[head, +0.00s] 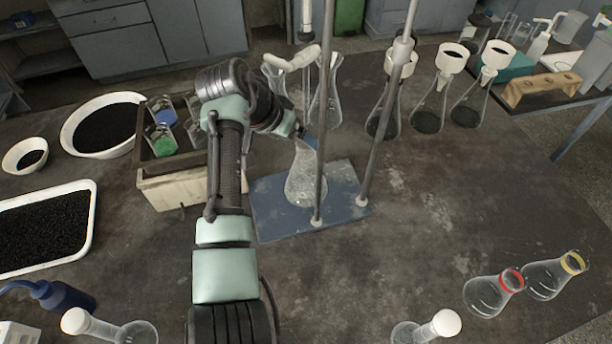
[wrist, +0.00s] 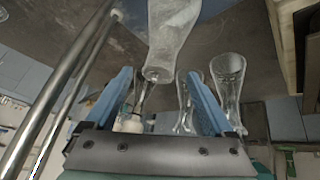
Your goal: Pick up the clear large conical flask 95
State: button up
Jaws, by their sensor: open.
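A clear conical flask (head: 305,182) stands upright on the blue base plate (head: 275,208) of a rod stand, left of the front rod; no number is readable on it. My gripper (head: 299,131) is at the top of its neck, partly hidden by my arm. In the wrist view, the flask (wrist: 172,38) shows beyond the blue fingers, with its mouth in line with the gap between the fingertips (wrist: 158,72). The gripper is open, and I cannot tell whether a finger touches the neck.
Metal rods (head: 321,120) rise close to the right of the gripper. More clear glassware (head: 332,100) stands behind the stand, and flasks with funnels (head: 430,115) at back right. A wooden crate of jars (head: 175,190) is left.

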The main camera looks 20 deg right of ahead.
aim_at(306, 169)
jog(key=shift+x, duration=1.95)
grip_shut()
